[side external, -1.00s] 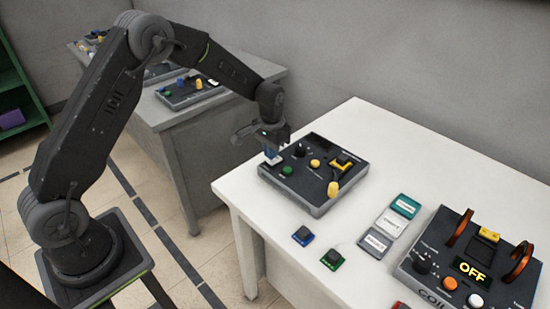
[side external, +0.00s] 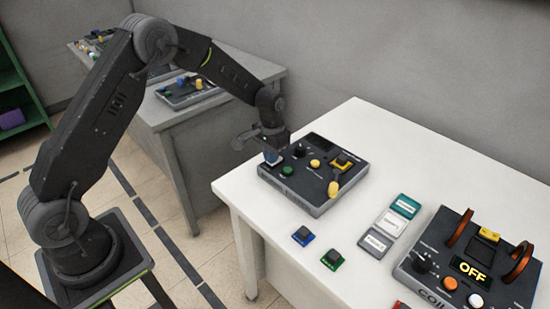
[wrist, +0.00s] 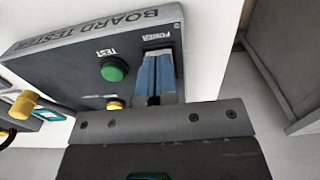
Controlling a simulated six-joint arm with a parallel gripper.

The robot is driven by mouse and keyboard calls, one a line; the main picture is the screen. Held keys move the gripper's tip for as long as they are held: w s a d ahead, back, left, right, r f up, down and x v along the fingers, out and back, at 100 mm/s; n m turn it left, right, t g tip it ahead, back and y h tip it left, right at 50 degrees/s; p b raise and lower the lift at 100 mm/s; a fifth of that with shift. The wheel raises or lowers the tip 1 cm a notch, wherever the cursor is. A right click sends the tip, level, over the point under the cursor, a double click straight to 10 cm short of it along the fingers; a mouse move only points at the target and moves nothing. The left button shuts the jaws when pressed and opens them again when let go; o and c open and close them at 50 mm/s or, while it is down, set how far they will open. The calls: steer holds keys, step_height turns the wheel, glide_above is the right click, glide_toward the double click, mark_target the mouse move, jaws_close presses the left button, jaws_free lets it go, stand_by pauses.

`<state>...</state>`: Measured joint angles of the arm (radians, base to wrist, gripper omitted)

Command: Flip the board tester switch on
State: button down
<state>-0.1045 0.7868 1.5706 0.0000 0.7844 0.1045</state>
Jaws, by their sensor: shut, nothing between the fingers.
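The board tester (side external: 313,172) is a dark grey box on the white table, with a green button, a black knob, yellow parts and a dark display on top. In the wrist view its front panel (wrist: 85,65) shows the green TEST button (wrist: 114,69) and the POWER label. My gripper (side external: 272,158) is at the tester's left corner. In the wrist view its blue-padded fingers (wrist: 157,68) are together, with nothing between them, right at the POWER label. The fingers cover the power switch, so its position is hidden. I cannot tell whether they touch it.
The coil unit (side external: 468,268) with an OFF display stands at the right. A grey desk stands behind.

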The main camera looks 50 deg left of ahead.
steer(key=shift+f, duration=0.1)
steer(key=shift+r, duration=3.5)
